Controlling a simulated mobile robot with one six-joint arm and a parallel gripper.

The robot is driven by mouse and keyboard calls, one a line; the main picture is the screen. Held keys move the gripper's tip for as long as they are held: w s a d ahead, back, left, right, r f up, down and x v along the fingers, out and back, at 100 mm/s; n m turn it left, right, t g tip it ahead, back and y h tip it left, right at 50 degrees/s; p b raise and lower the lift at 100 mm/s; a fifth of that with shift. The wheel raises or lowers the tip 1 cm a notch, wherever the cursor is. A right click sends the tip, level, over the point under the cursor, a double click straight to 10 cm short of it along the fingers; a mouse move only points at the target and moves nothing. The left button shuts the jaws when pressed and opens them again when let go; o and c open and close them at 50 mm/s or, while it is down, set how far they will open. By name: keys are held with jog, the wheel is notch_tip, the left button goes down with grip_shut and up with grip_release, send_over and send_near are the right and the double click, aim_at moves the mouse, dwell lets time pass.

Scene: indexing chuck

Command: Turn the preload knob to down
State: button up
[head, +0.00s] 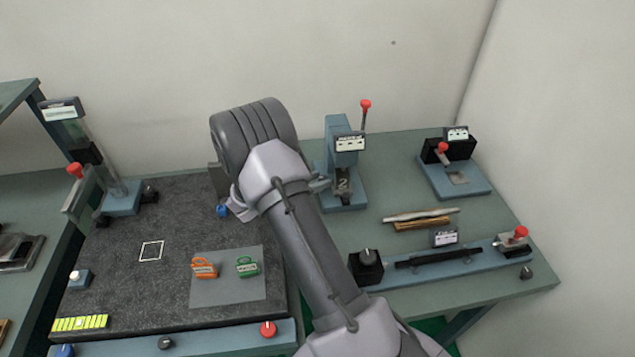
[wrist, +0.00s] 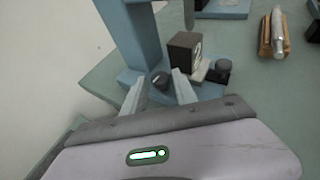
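The blue chuck fixture (head: 340,140) stands on the right bench with a dark block marked 2 (head: 343,184) low on its front. In the wrist view the dark block (wrist: 184,48) sits on the fixture's blue base, with a round dark knob (wrist: 160,79) beside it. My gripper (wrist: 159,76) is open, with its two pale fingers on either side of that knob. I cannot tell whether they touch it. A second dark knob (wrist: 221,70) stands right of the fingers. No preload label or knob pointer is readable.
A red-tipped lever (head: 365,106) rises from the fixture. Wooden and metal bars (head: 421,218) lie to its right. A black-headed fixture (head: 455,175) stands behind right. Bench between is clear.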

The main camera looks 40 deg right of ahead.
jog(key=shift+d, duration=0.1)
grip_shut()
jog(key=shift+w+g, duration=0.1)
jog(key=shift+g, duration=0.2)
jog(key=m+g, duration=0.4)
jog(key=shift+w+f+y, duration=0.1)
jog(key=shift+w+y, duration=0.2)
jog(key=shift+w, duration=0.05)
jog(key=shift+w+d+m+g+y+b, duration=0.15)
jog(key=shift+m+g+y+b, duration=0.25)
jog(key=shift+m+g, duration=0.55)
grip_release()
jog(key=shift+g, duration=0.25)
